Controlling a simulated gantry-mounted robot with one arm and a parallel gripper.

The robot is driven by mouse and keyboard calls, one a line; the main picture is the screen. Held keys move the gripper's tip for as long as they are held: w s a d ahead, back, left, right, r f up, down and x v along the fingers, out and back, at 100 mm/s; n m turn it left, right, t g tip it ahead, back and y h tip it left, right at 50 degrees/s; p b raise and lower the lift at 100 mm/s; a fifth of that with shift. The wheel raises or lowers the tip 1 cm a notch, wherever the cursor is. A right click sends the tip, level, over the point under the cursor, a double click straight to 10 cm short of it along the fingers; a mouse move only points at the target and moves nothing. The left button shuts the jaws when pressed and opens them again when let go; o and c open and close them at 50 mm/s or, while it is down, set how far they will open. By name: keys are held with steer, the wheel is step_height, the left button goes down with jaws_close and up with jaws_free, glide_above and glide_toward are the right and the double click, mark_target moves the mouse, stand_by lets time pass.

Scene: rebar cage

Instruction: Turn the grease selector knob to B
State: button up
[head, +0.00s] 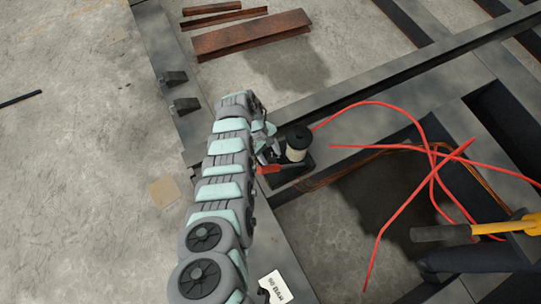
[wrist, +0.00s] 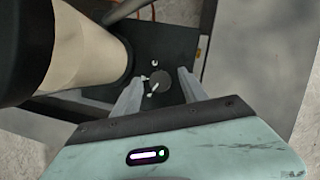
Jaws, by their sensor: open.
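The grease selector knob (wrist: 160,79) is a small dark grey round knob on a black plate (wrist: 168,45). White marks show around the knob, but I cannot read them as letters, and I cannot tell its setting. My gripper (wrist: 164,74) is open, with one finger on each side of the knob; I cannot tell whether they touch it. In the head view my gripper (head: 266,150) is beside the cream grease canister (head: 297,148) with its black cap. The knob is hidden there by my arm and gripper.
The canister (wrist: 95,50) stands close to my left finger in the wrist view. Red hoses (head: 395,118) loop over the steel beams at right. A yellow-handled tool (head: 500,229) lies at the right edge. Rusty steel sections (head: 250,35) lie on the concrete at the top.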

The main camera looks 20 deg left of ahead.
jaws_close()
stand_by(0.4)
steer(key=shift+m+g, duration=0.3)
steer(key=shift+m, duration=0.3)
steer(key=shift+r, duration=0.1)
stand_by(0.3)
jaws_free()
steer(key=shift+r, duration=0.15)
